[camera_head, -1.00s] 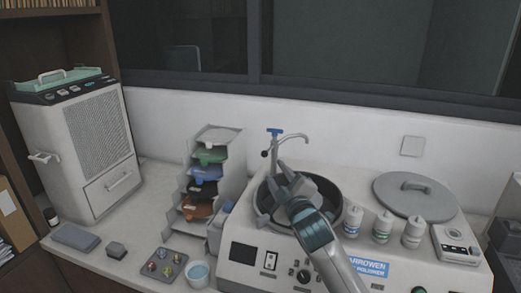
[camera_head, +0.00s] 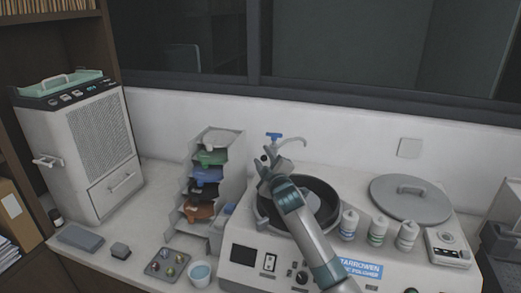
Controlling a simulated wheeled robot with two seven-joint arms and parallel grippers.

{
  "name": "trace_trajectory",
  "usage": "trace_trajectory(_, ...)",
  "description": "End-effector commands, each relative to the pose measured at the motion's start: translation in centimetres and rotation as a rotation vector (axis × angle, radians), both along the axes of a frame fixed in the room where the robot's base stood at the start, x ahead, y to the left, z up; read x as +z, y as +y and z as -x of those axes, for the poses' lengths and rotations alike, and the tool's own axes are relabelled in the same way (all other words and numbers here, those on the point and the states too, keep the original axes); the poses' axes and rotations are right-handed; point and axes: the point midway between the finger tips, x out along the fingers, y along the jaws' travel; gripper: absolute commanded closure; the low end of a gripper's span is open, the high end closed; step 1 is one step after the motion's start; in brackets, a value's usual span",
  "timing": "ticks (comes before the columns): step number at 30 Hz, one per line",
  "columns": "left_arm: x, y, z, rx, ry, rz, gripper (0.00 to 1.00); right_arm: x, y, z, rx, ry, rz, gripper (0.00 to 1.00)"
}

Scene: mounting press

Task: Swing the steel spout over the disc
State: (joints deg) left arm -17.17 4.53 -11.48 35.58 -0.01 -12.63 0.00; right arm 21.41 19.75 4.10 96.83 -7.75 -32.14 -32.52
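The steel spout (camera_head: 292,142) is a thin curved tap with a blue handle (camera_head: 274,135), at the back of the polisher (camera_head: 243,224). Its tip points right, behind the round black bowl (camera_head: 333,207). The grey disc (camera_head: 318,199) lies in the bowl, partly hidden by my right arm. My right gripper (camera_head: 265,160) is at the spout's lower left, over the back left of the bowl. Its fingers are small and overlap the spout's base, so I cannot tell whether they touch it or are open. My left gripper is out of view.
Several white bottles (camera_head: 377,231) stand on the polisher's right side, near a round grey lid (camera_head: 411,199). A cup (camera_head: 200,274) and a sample tray (camera_head: 167,264) are at the front left.

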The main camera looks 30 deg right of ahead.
Motion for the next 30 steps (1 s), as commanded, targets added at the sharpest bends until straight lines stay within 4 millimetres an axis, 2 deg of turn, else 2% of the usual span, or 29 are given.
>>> trace_trajectory(3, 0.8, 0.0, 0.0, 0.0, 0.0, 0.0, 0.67, 0.2, -0.4, -1.5, 0.0, 0.001, -0.001, 0.63)
trace_trajectory(9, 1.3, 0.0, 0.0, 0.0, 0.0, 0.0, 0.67, 0.1, -0.8, -3.1, 0.0, 0.0, -0.001, 0.63)
trace_trajectory(22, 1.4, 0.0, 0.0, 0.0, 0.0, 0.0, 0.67, 0.0, -1.0, -3.6, 0.001, -0.001, 0.0, 0.63)
trace_trajectory(23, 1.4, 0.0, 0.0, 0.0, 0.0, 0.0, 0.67, 0.0, -1.0, -3.6, 0.001, -0.001, 0.0, 0.65)
trace_trajectory(27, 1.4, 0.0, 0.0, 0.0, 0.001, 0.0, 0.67, 0.0, -1.0, -3.6, 0.001, -0.001, 0.0, 0.99)
trace_trajectory(30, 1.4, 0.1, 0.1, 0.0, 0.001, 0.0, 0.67, 0.0, -1.0, -3.6, 0.001, -0.001, -0.001, 1.0)
